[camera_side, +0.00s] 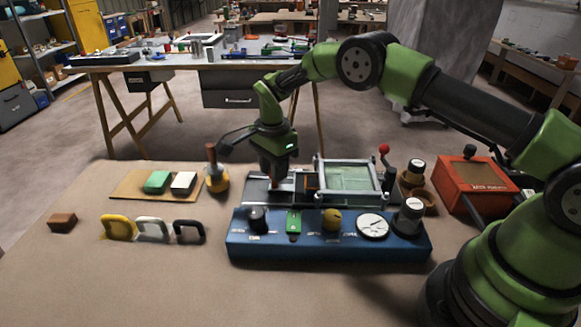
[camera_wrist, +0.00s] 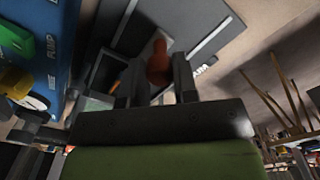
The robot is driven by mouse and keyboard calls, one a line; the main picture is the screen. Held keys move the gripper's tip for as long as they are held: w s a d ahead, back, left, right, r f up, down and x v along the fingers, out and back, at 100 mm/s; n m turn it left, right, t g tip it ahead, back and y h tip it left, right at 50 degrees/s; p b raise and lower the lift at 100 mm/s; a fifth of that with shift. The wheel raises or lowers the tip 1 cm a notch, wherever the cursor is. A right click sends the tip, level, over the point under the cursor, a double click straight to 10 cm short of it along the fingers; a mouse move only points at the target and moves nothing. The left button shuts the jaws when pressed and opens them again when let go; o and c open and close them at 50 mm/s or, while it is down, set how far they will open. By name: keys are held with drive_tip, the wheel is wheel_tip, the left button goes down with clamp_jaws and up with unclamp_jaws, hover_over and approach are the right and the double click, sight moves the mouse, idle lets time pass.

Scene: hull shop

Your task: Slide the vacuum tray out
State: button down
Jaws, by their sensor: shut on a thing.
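My gripper (camera_side: 276,186) points down over the left part of the dark bench unit behind the blue control panel. Its jaws are shut on a red-orange handle (camera_wrist: 158,62), which shows between the two fingers (camera_wrist: 155,85) in the wrist view. The handle stands over a flat dark grey tray-like surface (camera_wrist: 188,25) with pale rails along it. In the side view the grey surface (camera_side: 255,198) lies left of a silver-framed, pale green window (camera_side: 348,177). Where the handle joins the tray is hidden by my fingers.
The blue panel (camera_side: 330,249) with knobs and a gauge stands in front. An amber bottle (camera_side: 217,178) is close left of my gripper. A red-knobbed lever (camera_side: 384,150) and red box (camera_side: 477,184) stand right. Several coloured handles and blocks lie left; bare bench (camera_side: 130,280) lies front left.

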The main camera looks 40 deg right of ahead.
drive_tip(key=shift+w+a, duration=0.65)
drive_tip(key=shift+w, duration=0.15)
drive_tip(key=c, duration=1.2)
unclamp_jaws()
drive_tip(key=shift+o, duration=0.2)
drive_tip(key=shift+a, duration=0.1)
